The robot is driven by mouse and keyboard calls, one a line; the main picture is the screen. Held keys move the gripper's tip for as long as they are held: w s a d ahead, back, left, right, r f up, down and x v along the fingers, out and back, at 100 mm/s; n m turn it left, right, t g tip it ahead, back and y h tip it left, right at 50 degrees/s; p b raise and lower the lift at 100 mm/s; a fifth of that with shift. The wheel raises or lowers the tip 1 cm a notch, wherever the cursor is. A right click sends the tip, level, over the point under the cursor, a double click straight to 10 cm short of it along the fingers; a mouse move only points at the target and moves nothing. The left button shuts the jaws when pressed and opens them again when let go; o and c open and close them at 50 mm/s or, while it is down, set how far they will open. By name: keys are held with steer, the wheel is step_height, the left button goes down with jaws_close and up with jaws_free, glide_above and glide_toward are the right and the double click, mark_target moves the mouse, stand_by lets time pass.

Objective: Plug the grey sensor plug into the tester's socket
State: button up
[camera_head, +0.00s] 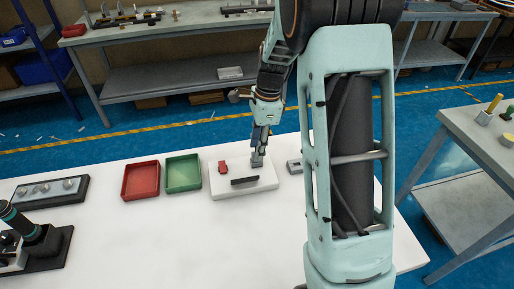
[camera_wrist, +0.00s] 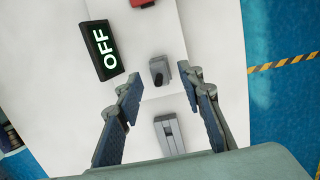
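A white tester board (camera_head: 226,189) lies on the white table, with a dark display reading "OFF" (camera_wrist: 101,48) on it. I cannot tell for sure which piece is the sensor plug or where the socket opening is. My gripper (camera_wrist: 161,77) points down over the board. Its fingers are apart, on either side of the upright piece in the picture, with no visible contact.
A red part (camera_head: 223,167) sits on the board. A red tray (camera_head: 127,193) and a green tray (camera_head: 168,188) stand left of it. A dark panel with knobs (camera_head: 30,198) is farther left.

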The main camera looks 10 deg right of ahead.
step_height(320, 180, up, 11)
steer(key=d, duration=0.1)
steer(key=shift+d, duration=0.3)
steer(key=shift+c, duration=0.7)
